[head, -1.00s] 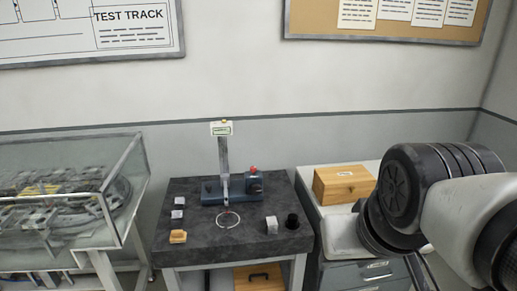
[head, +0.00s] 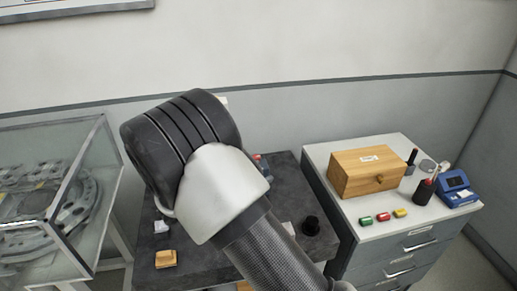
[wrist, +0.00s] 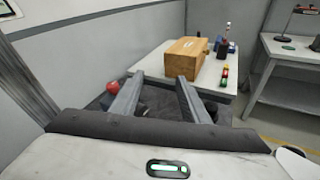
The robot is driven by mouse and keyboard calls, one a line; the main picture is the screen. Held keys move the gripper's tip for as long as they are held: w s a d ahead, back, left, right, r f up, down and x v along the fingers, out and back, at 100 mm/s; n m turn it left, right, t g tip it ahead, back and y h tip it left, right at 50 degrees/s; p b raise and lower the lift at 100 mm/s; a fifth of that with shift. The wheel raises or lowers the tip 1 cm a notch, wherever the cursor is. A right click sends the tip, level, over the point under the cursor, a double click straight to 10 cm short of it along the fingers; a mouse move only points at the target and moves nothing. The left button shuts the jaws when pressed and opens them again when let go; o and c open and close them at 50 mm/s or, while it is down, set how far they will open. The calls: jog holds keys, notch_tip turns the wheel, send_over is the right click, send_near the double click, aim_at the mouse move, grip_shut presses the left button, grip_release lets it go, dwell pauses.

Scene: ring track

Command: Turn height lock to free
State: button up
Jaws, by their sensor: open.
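The dark stone-topped table (head: 285,180) carries the stand, which is mostly hidden behind my arm in the head view. The red knob also shows in the wrist view (wrist: 113,86), just left of my left finger. My gripper (wrist: 160,78) is open, with nothing seen held between the fingertips. The gripper is hidden behind my arm in the head view. I cannot make out the height lock or its setting.
A wooden box (head: 370,172) sits on the white-topped drawer cabinet (head: 330,205) to the right, with red, green and yellow pieces and a blue device (head: 455,190). A black cylinder (head: 311,225) and a wooden block (head: 166,258) are on the dark table. A glass case (head: 60,190) stands left.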

aim_at(254, 160)
jog(key=a+f+n+t+y, duration=0.1)
jog(key=a+f+n, duration=0.1)
jog(key=a, duration=0.1)
jog(key=a+f+n+t, duration=0.2)
jog(key=a, duration=0.1)
jog(key=a+f+n+t+y, duration=0.1)
jog(key=a+f+n, duration=0.1)
jog(key=a, duration=0.1)
jog(key=shift+w+a+t+y, duration=0.1)
jog(key=shift+a+t+y, duration=0.1)
jog(key=shift+t+y, duration=0.15)
jog(key=p+x, duration=0.1)
jog(key=x, duration=1.6)
jog(key=shift+w+p, duration=0.1)
jog(key=shift+p, duration=0.2)
grip_shut()
